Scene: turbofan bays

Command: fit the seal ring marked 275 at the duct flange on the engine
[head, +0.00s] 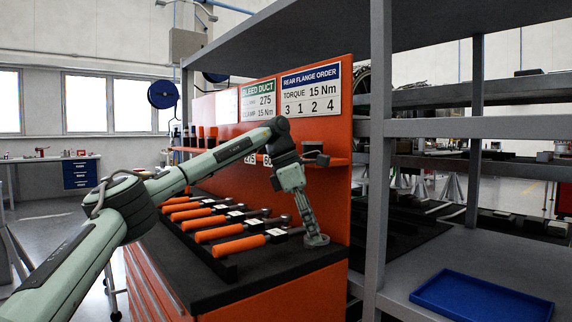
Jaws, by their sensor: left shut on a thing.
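My left gripper (311,228) points down over the black top of the orange tool bench (285,284), near its right end. It is shut on a small grey round thing (318,241), which looks like a ring; no mark can be read on it. The thing is low over the bench top, and I cannot tell whether it touches it. A label reading 275 (250,158) is on the orange shelf edge behind my arm. A green-headed bleed duct sign (258,100) also shows 275. The duct flange cannot be made out. My right gripper is not in view.
Several orange-handled tools (218,232) lie in a row on the bench, left of my gripper. A grey rack (377,160) stands close on the right, with a blue tray (482,297) on its low shelf. A rear flange sign (311,92) is on the orange panel.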

